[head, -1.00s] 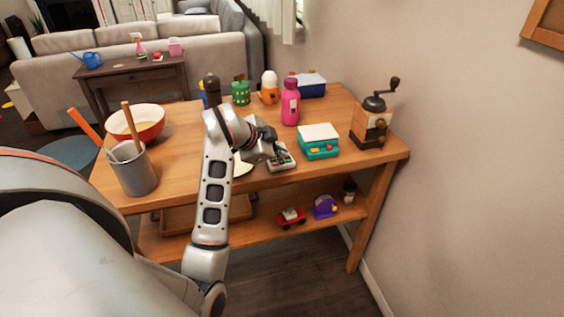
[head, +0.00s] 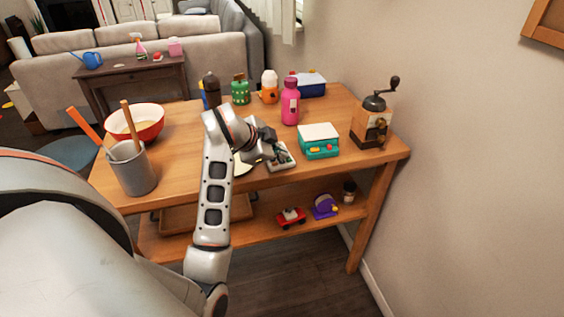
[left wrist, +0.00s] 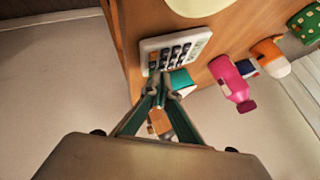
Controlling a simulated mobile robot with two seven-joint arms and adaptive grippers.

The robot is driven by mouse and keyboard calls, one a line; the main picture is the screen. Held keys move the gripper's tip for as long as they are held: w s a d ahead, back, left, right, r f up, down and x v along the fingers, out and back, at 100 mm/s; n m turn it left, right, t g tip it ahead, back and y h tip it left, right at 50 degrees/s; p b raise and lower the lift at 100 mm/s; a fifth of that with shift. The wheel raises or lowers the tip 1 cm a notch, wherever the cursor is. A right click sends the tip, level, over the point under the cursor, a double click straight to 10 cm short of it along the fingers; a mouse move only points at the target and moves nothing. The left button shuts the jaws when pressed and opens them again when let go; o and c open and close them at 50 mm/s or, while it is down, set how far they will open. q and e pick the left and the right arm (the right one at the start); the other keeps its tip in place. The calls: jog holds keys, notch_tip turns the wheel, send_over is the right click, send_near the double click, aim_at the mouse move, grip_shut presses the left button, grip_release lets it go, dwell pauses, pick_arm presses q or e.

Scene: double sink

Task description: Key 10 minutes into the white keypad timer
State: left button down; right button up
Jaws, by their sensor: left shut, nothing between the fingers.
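The white keypad timer (head: 285,163) lies on the wooden table near its front edge, partly hidden by my left gripper (head: 275,150) in the head view. In the left wrist view the timer (left wrist: 178,50) shows rows of dark keys and an orange key at its left side. My left gripper (left wrist: 165,78) is shut and empty, with its fingertips at the near row of keys. I cannot tell whether the tips touch a key. The timer's display is not readable in either view. My right gripper is not in view.
A teal kitchen scale (head: 318,142) stands just right of the timer, and a pink bottle (head: 290,103) stands behind it. A coffee grinder (head: 372,122) is at the right end. A grey utensil crock (head: 133,168) and a red bowl (head: 136,122) stand at the left.

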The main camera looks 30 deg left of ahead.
pick_arm(q)
jog(key=shift+f, duration=0.25)
jog(key=shift+f+b, duration=0.25)
jog(key=shift+b, duration=0.05)
dwell(0.5)
jog(key=shift+r, duration=0.1)
jog(key=shift+r+p, duration=0.5)
jog(key=shift+r, duration=0.15)
